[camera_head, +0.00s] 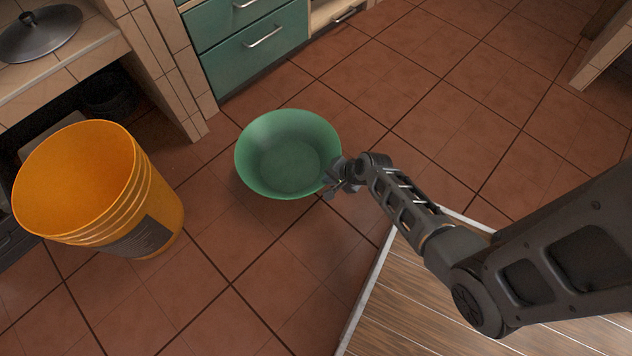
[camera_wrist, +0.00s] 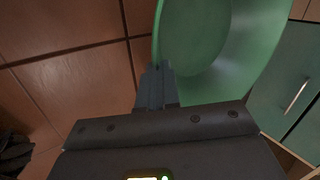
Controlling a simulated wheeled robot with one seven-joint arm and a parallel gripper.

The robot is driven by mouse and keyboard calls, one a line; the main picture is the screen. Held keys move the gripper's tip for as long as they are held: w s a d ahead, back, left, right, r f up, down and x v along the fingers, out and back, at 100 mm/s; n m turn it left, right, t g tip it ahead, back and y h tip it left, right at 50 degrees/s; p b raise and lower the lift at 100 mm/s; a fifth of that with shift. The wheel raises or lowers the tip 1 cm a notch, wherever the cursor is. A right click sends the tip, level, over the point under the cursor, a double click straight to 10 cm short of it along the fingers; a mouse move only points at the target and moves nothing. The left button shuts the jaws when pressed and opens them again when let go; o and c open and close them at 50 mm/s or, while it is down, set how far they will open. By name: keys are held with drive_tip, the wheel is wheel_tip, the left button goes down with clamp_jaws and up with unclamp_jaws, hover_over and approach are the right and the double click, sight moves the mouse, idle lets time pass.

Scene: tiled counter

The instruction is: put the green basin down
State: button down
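The green basin (camera_head: 288,158) is a round, empty bowl with its open side up, in the middle of the head view. My gripper (camera_head: 334,182) is at its right rim, with the fingers closed around the rim wall. In the wrist view the basin (camera_wrist: 225,50) fills the upper right, and my gripper's fingers (camera_wrist: 155,82) meet at its edge. I cannot tell for sure from these views how high the basin is above the floor. Its underside is hidden.
An orange bucket (camera_head: 95,190) stands to the left of the basin. Green drawers (camera_head: 250,50) and a tiled counter (camera_head: 60,70) with a metal lid are behind. A wooden-topped surface (camera_head: 430,300) lies at the lower right. The tiled floor (camera_head: 240,270) in front is clear.

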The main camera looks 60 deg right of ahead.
sight(318, 185)
drive_tip(key=w+f, duration=0.1)
drive_tip(key=w+a+f+b, duration=0.1)
drive_tip(key=w, duration=0.1)
drive_tip(key=shift+a+f, duration=0.1)
drive_tip(key=shift+a, duration=0.05)
drive_tip(key=shift+f+b, duration=1.3)
drive_tip(key=shift+f, duration=0.65)
drive_tip(key=c, duration=1.4)
unclamp_jaws()
drive_tip(key=shift+o, duration=0.2)
